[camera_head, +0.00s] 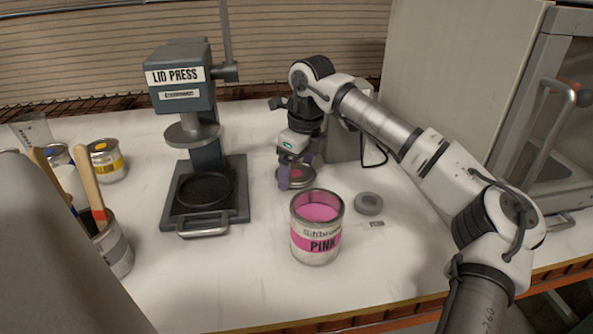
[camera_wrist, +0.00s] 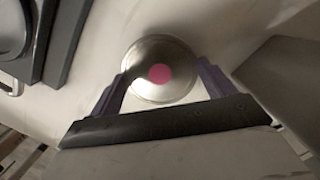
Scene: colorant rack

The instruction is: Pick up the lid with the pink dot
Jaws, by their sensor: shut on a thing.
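The lid with the pink dot (camera_wrist: 142,58) is a round silver disc with a pink spot at its middle in the wrist view. It also shows in the head view (camera_head: 297,181), partly hidden by the fingers. My gripper (camera_wrist: 163,78) has its two purple fingers on opposite edges of the lid and is shut on it. In the head view my gripper (camera_head: 291,172) points down over the lid, behind the pink paint can. I cannot tell whether the lid is resting on the table or just above it.
An open can of pink paint (camera_head: 317,240) stands in front of the lid. A grey ring (camera_head: 368,204) lies to its right. The lid press (camera_head: 205,150) stands left of my gripper. A yellow-labelled can (camera_head: 107,168) and stirring sticks (camera_head: 88,185) are at far left.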

